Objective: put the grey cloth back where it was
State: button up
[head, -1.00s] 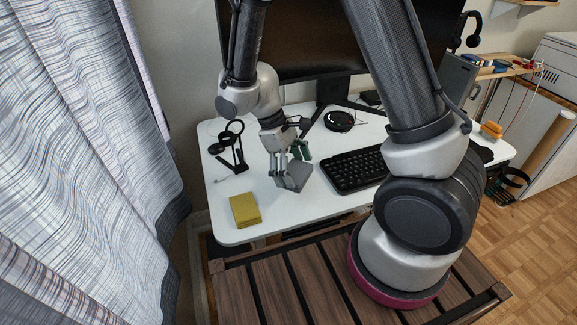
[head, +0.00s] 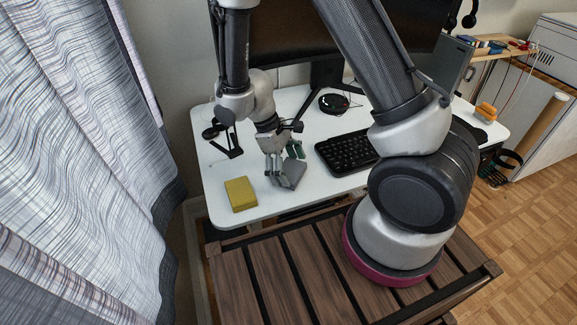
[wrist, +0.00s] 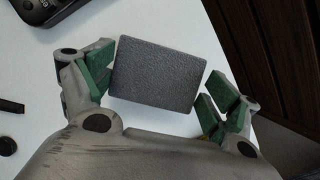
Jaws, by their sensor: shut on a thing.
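The grey cloth (head: 293,174) is a folded, flat rectangle at the front of the white desk, between the yellow cloth and the keyboard. My gripper (head: 281,176) is shut on it. In the wrist view the grey cloth (wrist: 157,75) sits between the green-padded fingertips of my gripper (wrist: 161,68), its left and right edges at the pads. Whether it touches the desk top or hangs just above it, I cannot tell.
A yellow folded cloth (head: 241,194) lies left of my gripper, near the desk's front edge. A black keyboard (head: 346,153) lies to the right. A black stand (head: 228,143) is behind left, a round black object (head: 333,103) behind. White desk (head: 215,175) is bare around the yellow cloth.

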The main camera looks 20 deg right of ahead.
jog(key=shift+f, duration=0.6)
jog(key=o, duration=0.8)
jog(key=shift+c, duration=0.2)
jog(key=v, duration=1.2)
jog(key=s+d+r+m+t+y, duration=0.1)
jog(key=s+d+r+m+t, duration=0.1)
jog(key=s+d+r, duration=0.3)
jog(key=s+d+r+m+t+y, duration=0.1)
jog(key=s+d+r+m+t, duration=0.2)
jog(key=d+r, duration=0.4)
jog(key=s+d+r+m+t+y, duration=0.1)
jog(key=s+d+r+m, duration=0.3)
jog(key=r, duration=0.7)
jog(key=s+d+t, duration=0.1)
jog(key=s+d, duration=0.1)
jog(key=s, duration=0.1)
jog(key=shift+d, duration=0.2)
